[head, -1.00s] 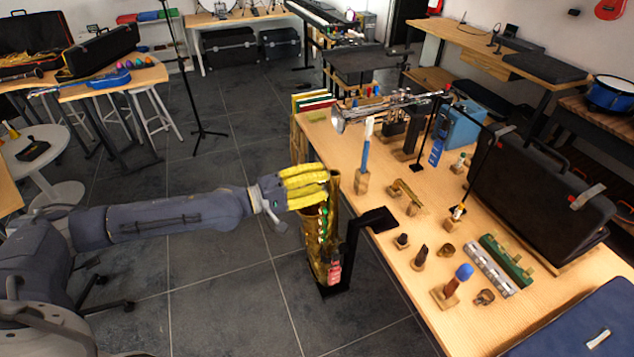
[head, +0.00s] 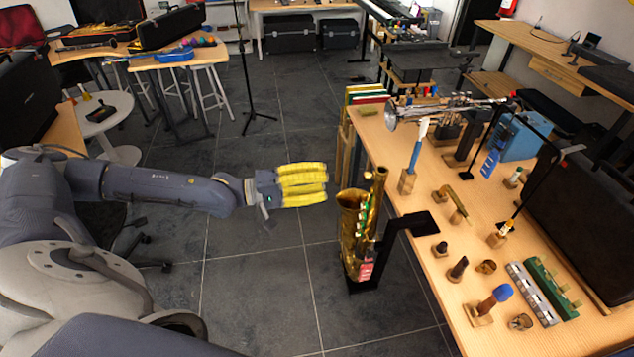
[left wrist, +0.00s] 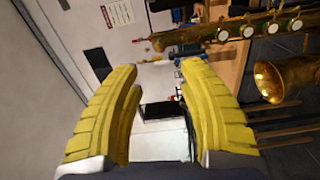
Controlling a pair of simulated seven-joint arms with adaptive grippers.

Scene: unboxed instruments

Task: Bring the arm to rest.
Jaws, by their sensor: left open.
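My left arm (head: 155,190) reaches in from the left in the head view. Its gripper (head: 322,186) has yellow padded fingers and hangs in free air over the dark floor, left of the saxophone. In the left wrist view the left gripper (left wrist: 160,80) is open, with its yellow fingers apart and nothing between them. The brass saxophone (head: 350,235) stands on a black stand beside the table, apart from the fingers. It also shows in the left wrist view, where its bell (left wrist: 275,82) lies right of the fingers. My right gripper is in neither view.
The wooden table (head: 425,250) on the right holds a trumpet (head: 440,110), mouthpieces, harmonicas (head: 533,293) and a blue case (head: 520,138). A thin black stand (head: 247,90) rises behind my left arm. A white round table (head: 125,105) stands at the left. Open floor lies around the gripper.

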